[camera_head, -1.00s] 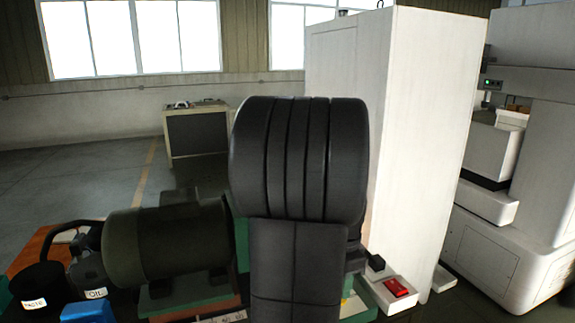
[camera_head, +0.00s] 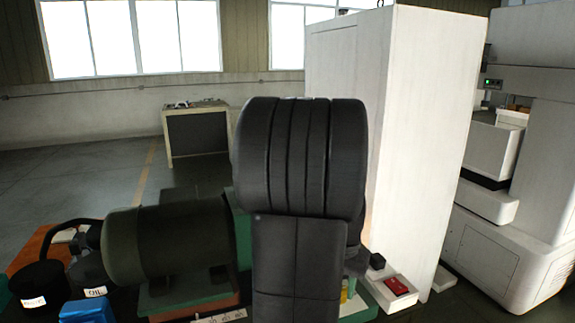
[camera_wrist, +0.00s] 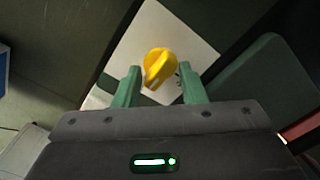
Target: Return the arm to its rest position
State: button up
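My arm fills the middle of the head view, dark and padded, and hides what stands behind it. My gripper (camera_wrist: 158,88) shows in the wrist view with two green fingers spread apart. Nothing is held between them. A yellow knob (camera_wrist: 159,66) on a pale plate (camera_wrist: 185,35) lies beyond the fingertips and appears between them in the picture. I cannot tell how far the knob is from the fingers. In the head view the gripper is hidden behind my arm.
A dark motor-like cylinder (camera_head: 165,245) stands left of my arm. An oil container (camera_head: 88,277), a black labelled pot (camera_head: 38,287) and a blue object (camera_head: 88,311) sit at lower left. A red switch (camera_head: 396,286) is at lower right. A tall white cabinet (camera_head: 425,140) stands close on the right.

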jog(key=shift+n, duration=1.9)
